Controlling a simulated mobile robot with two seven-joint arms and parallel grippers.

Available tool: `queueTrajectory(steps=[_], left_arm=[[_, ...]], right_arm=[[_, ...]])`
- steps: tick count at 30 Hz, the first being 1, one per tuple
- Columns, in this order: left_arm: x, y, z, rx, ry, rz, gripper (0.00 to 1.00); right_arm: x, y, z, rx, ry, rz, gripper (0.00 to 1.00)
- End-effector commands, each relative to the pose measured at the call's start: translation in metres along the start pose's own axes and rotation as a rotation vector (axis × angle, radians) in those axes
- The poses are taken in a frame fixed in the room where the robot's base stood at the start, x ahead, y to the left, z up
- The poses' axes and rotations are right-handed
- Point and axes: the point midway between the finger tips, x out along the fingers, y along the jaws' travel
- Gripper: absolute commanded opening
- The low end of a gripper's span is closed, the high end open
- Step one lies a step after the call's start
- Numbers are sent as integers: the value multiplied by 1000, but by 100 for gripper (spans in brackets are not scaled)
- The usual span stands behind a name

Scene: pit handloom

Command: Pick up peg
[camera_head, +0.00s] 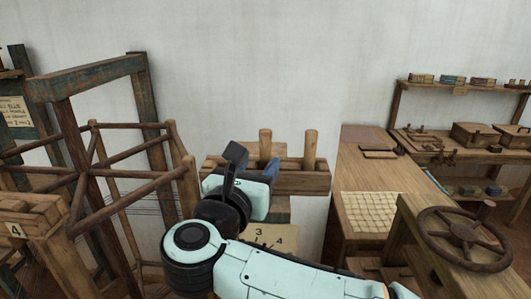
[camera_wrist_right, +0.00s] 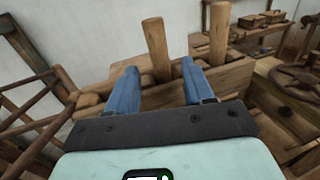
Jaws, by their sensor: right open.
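Two upright wooden pegs stand in a wooden rack (camera_head: 310,180): a left peg (camera_head: 265,144) and a right peg (camera_head: 310,146). My right gripper (camera_head: 254,163) is open, in front of the left part of the rack. In the right wrist view its two blue fingers (camera_wrist_right: 160,80) point toward the rack. The left peg (camera_wrist_right: 157,45) rises in line with the gap between them, and the right peg (camera_wrist_right: 219,35) stands beyond the right finger. I cannot tell whether the fingertips reach the left peg. Its lower part is hidden in the head view. My left gripper is not in view.
A wooden frame with crossed bars (camera_head: 110,175) stands close on the left. A wooden table (camera_head: 375,180) with a woven mat is on the right, near a dark handwheel (camera_head: 463,238). Shelves with boxes (camera_head: 480,135) stand at the far right.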

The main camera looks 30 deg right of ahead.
Motion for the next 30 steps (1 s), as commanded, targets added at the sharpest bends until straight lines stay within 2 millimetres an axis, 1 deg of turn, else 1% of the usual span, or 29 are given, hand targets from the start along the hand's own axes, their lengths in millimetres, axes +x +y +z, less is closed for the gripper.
queueTrajectory(steps=[4,8,12,15,20,23,24,25,30], left_arm=[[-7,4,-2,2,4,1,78],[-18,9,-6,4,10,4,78],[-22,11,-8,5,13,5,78],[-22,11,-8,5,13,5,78],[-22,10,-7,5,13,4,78],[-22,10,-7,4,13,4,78],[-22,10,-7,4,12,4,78],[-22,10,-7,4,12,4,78],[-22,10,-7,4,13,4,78]], right_arm=[[14,-1,2,-1,0,-3,52],[35,-1,3,-1,-1,-3,52],[50,0,2,0,-1,-1,52],[53,0,0,0,-1,0,52],[53,0,0,0,-1,1,52],[53,0,0,-1,-1,1,22],[53,0,0,-1,-1,1,9],[53,0,0,-1,-1,1,0],[53,0,0,0,-1,1,0]])
